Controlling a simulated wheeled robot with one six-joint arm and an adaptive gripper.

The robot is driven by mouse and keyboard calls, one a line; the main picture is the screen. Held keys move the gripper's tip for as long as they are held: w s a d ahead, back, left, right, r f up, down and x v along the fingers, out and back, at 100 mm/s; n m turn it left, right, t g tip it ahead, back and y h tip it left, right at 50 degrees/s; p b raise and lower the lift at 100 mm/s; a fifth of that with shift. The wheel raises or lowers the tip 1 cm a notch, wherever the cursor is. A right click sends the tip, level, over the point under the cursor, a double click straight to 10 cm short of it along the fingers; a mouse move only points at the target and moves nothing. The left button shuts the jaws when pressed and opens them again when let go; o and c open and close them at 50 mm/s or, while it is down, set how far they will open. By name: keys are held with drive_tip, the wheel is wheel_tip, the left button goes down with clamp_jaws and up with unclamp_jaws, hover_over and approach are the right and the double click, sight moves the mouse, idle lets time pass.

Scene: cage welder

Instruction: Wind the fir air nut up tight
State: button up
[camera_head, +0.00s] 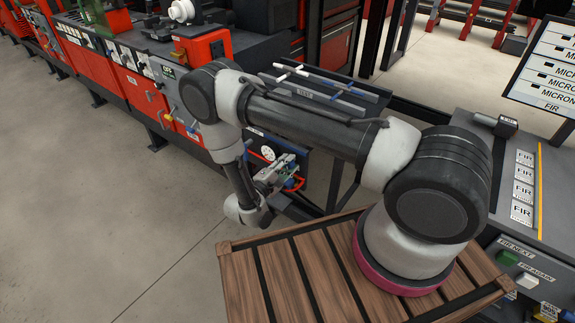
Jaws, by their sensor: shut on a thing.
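My gripper (283,174) is at the end of my arm, which reaches out and down to the front of the red and black machine bench. It is shut on a small part there, which looks like the fir air nut. The nut is mostly hidden by the fingers and too small to make out clearly. Small blue parts and a curved red hose (299,185) show right beside the fingers. A round white gauge (268,153) sits on the panel just behind and above the gripper.
A slatted wooden platform (285,277) is under my arm's base. A grey console (510,234) with FIR labels, a green button (507,257) and a screen (545,66) stand at right. A dark rack with rods (322,88) is behind my arm. Bare floor lies at left.

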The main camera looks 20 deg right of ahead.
drive_tip(key=shift+m, duration=1.2)
drive_tip(key=o, duration=1.1)
drive_tip(key=shift+c, duration=0.2)
drive_tip(key=v, duration=1.2)
